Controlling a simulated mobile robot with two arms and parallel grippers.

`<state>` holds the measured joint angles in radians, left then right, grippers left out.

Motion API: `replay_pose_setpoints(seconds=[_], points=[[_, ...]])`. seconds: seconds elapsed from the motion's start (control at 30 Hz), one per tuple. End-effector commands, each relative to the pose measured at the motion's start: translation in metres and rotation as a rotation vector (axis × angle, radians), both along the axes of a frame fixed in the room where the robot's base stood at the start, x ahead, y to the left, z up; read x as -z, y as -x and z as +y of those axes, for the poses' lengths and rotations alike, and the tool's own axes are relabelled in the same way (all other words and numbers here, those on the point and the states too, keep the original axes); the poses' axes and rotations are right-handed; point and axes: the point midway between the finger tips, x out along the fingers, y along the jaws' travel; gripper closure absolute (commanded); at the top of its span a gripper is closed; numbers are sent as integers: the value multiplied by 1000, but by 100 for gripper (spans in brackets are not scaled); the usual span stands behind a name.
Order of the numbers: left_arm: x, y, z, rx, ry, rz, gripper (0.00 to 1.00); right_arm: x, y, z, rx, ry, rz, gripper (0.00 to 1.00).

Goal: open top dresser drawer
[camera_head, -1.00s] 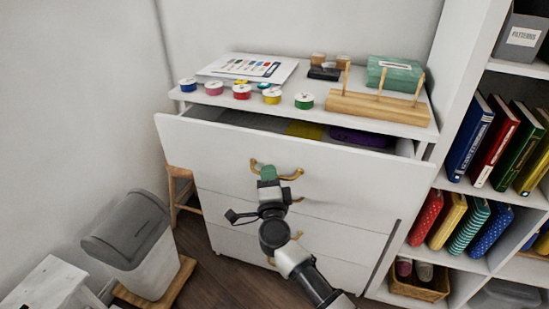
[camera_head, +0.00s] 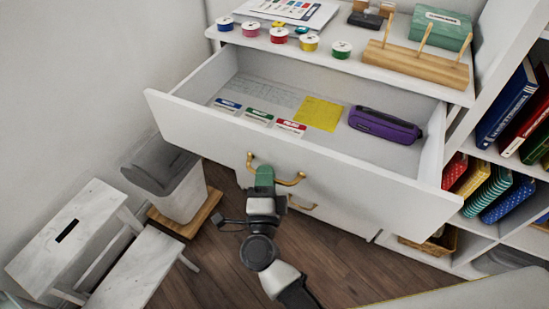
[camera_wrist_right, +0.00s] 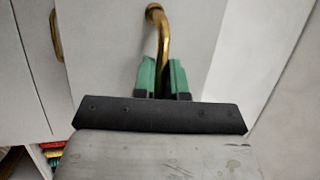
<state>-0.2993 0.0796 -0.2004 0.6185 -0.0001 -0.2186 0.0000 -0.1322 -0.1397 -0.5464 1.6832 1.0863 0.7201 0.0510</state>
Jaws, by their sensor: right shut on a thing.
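The white dresser's top drawer (camera_head: 290,149) stands well out from the body, its inside open to view. Its brass handle (camera_head: 291,181) is at the middle of the drawer front; it also shows in the right wrist view (camera_wrist_right: 157,17). My right gripper (camera_head: 265,174), with green fingertips, is shut on the handle. In the right wrist view the green fingers (camera_wrist_right: 162,76) lie on either side of the brass bar. My left gripper is not in view.
In the drawer lie a purple pouch (camera_head: 385,125), a yellow sheet (camera_head: 318,114) and several labelled packets. Thread spools and a wooden peg rack (camera_head: 417,62) stand on the dresser top. A grey bin (camera_head: 170,183) and white stools (camera_head: 65,235) are at left; a bookshelf is at right.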

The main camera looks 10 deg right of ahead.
Motion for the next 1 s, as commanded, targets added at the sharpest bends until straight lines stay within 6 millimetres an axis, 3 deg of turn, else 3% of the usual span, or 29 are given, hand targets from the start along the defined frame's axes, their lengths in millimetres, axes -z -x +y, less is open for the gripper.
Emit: replay_pose_setpoints(seconds=[0.2,0.57,0.6,0.73,1.0], points=[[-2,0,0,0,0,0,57,1,10,6,2,6,1,100],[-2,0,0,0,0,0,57,1,11,7,3,5,2,100],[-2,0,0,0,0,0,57,1,11,7,3,5,2,86],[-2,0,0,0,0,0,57,1,11,7,2,5,1,66],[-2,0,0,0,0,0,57,0,11,7,0,2,0,64]])
